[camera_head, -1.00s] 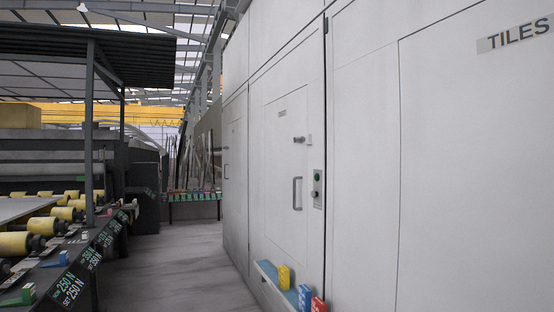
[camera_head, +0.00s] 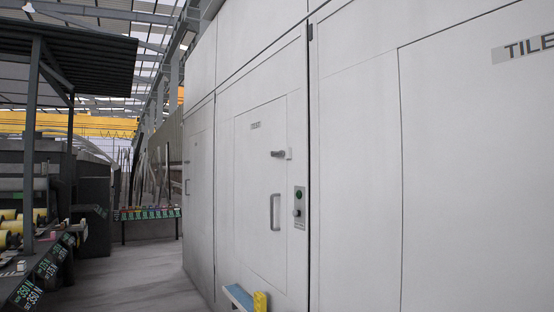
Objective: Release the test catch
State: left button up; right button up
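A grey latch-like catch (camera_head: 280,154) sticks out near the upper right edge of a white door panel (camera_head: 258,200) in the long white wall. Below it on the same panel is a vertical grey handle (camera_head: 275,212). A small control box (camera_head: 299,207) with a green button and a knob is mounted right of the door. A small label sits at the panel's upper left, too small to read for certain. Neither of my grippers shows in the head view.
A blue ledge (camera_head: 238,296) with a yellow block (camera_head: 260,301) juts from the wall's foot. A dark roller line (camera_head: 35,265) with lit signs runs along the left. A table with coloured items (camera_head: 148,213) stands at the back. The grey aisle floor (camera_head: 130,280) between is clear.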

aim_at(282, 154)
jog(key=i+j+z, duration=0.15)
jog(key=i+j, duration=0.45)
jog(key=i, duration=0.25)
jog(key=i+j+z, duration=0.1)
jog(key=i+j, duration=0.65)
jog(key=i, duration=0.1)
